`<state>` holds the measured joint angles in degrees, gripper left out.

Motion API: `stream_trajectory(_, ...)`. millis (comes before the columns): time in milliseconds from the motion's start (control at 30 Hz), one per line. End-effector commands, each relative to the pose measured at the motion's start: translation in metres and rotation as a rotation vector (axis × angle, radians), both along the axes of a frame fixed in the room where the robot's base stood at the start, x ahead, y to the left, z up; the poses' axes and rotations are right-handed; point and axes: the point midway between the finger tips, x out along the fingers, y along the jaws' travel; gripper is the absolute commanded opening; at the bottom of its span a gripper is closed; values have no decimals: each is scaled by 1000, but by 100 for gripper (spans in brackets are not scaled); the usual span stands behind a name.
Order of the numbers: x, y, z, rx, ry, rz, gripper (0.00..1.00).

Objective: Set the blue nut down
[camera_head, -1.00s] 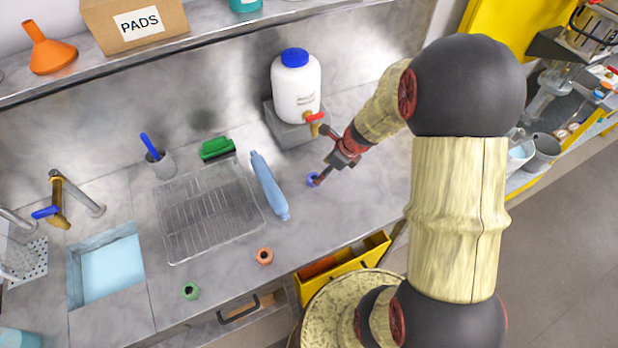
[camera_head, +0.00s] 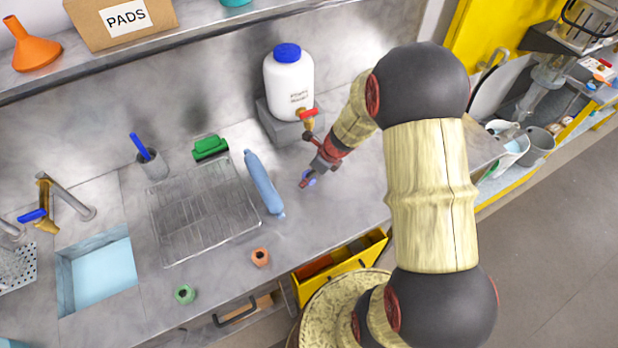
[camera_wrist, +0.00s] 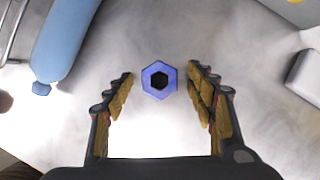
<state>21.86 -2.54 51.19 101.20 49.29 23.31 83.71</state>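The blue nut (camera_wrist: 159,80) is a small hexagonal ring with a dark hole. In the wrist view it appears to lie flat on the grey counter (camera_wrist: 230,30), with its hole facing my camera. My gripper (camera_wrist: 160,75) is open, one finger on each side of the nut, with a visible gap between the nut and each finger.
An orange nut (camera_head: 260,257) and a green nut (camera_head: 185,294) lie nearer the counter's front edge. A wire rack (camera_head: 203,210) stands left of the blue bottle. A white jug (camera_head: 289,85) with a red tap stands on a grey block behind my gripper.

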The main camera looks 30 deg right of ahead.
Motion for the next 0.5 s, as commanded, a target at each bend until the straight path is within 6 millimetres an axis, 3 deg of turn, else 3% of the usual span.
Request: stream_trajectory(500,0,0,0,1,0,0,27)
